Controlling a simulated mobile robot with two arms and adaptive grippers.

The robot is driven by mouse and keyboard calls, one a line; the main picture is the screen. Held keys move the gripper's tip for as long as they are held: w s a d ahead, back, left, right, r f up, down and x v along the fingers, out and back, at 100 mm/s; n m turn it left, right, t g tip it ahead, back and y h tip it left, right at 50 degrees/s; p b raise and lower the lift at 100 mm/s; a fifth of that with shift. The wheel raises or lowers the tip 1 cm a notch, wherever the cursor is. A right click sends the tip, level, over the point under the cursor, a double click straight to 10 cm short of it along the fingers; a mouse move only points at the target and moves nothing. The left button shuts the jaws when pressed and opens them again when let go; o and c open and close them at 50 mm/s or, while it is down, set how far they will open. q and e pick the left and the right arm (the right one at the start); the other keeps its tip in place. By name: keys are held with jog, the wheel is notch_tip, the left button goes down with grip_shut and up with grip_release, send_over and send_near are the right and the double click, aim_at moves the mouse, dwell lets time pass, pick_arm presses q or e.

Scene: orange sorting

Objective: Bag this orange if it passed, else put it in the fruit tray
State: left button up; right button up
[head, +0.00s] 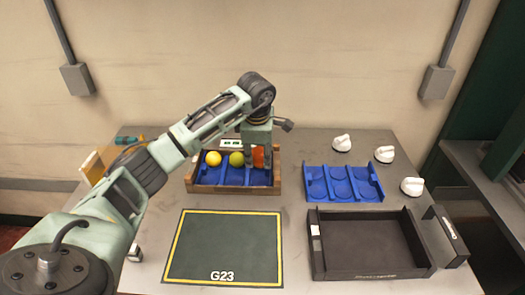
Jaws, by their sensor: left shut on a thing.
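My left gripper (259,160) points down over the right end of a wooden-framed tray with a blue insert (205,177). It is shut on the orange (259,157), which shows reddish between the fingers. I cannot tell whether the orange touches the insert. A yellow fruit (213,158) and a yellow-green fruit (236,159) sit in the insert to its left. No bag can be made out, and no pass mark is readable. My right gripper is not in view.
A dark mat marked G23 (225,245) lies empty in front. An empty black tray (370,243) stands front right, with an empty blue insert (342,184) behind it. White knob-like items (342,143) stand at right. A tan panel (93,167) stands left, partly behind my arm.

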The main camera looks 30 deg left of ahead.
pick_arm(q)
jog(key=shift+s+d+f+b, duration=0.25)
jog(key=shift+f+b, duration=0.1)
jog(key=shift+f, duration=0.15)
jog(key=b+x, duration=0.2)
jog(key=x, duration=0.2)
jog(key=shift+s+d+f+b, duration=0.1)
jog(key=shift+s+f+b, duration=0.15)
jog(key=shift+b, duration=0.15)
jog(key=shift+f+b, duration=0.5)
jog(key=shift+f, duration=0.55)
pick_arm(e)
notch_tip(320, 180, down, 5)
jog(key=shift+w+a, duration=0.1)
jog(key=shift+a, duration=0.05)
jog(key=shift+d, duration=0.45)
pick_arm(q)
jog(key=o, duration=1.3)
jog(key=shift+o, duration=0.3)
